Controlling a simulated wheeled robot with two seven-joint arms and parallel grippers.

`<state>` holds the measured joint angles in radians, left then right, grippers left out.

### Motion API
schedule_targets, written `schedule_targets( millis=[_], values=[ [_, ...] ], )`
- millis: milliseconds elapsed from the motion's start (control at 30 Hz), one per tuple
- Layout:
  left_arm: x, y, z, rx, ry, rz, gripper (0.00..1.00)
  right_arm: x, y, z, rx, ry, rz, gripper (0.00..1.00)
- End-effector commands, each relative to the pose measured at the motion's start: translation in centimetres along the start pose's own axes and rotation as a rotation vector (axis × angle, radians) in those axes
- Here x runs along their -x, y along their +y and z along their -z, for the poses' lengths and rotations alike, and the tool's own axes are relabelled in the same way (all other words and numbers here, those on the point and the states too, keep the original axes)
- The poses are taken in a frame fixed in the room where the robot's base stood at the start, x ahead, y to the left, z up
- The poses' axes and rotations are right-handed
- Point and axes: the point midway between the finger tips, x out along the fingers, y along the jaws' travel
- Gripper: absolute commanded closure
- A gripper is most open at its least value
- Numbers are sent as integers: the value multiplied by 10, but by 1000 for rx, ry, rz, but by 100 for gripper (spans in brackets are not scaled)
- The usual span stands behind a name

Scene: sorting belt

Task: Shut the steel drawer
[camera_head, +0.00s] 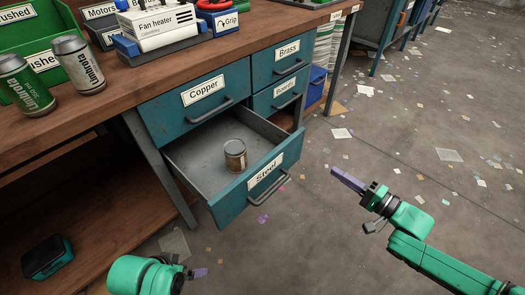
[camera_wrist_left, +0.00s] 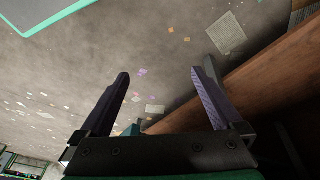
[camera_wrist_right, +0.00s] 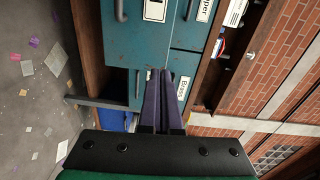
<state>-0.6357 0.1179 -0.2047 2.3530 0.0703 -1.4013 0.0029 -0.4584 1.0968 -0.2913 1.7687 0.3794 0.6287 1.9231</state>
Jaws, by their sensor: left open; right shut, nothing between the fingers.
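The steel drawer (camera_head: 230,205) is pulled out of the workbench, with a teal front labelled "Steel" and a dark bar handle (camera_head: 269,191). A small can (camera_head: 235,155) stands upright inside it. My right gripper (camera_head: 348,180) is shut and empty, apart from the drawer, to the right of its front. In the right wrist view its fingers (camera_wrist_right: 163,100) are together, with drawer fronts beyond. My left gripper (camera_head: 198,273) is low, in front of and left of the drawer. In the left wrist view its fingers (camera_wrist_left: 158,98) are apart with nothing between them.
The copper drawer (camera_head: 193,103), brass drawer (camera_head: 280,58) and boards drawer (camera_head: 277,96) are closed. Cans, a green bin (camera_head: 60,78) and a fan heater (camera_head: 157,26) stand on the benchtop. The floor right of the drawer is open, with scattered scraps.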

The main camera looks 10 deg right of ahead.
Motion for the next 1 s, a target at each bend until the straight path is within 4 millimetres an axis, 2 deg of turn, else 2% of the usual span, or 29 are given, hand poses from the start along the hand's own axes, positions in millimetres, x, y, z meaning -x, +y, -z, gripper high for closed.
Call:
schedule_targets(
  millis=[33,167,367,500,700,900,1000],
  values=[
    [-1,1,-1,-2,5,-4,0,-3,1,-7,-36,-26,18,100],
    [1,6,4,-8,32,-15,0,-9,-8,-10,-61,-37,30,100],
    [-29,24,18,-24,169,-69,0,-31,-8,-10,-56,-35,32,100],
    [-52,44,28,-28,303,-123,0,-53,-7,-10,-53,-33,31,100],
    [-75,72,38,-8,506,-207,0,-90,-8,-11,-53,-32,33,100],
    [-85,94,39,35,693,-276,0,-124,-10,-12,-53,-33,29,100],
    [-89,96,39,46,728,-285,0,-137,-10,-12,-53,-33,28,100]
  ],
)
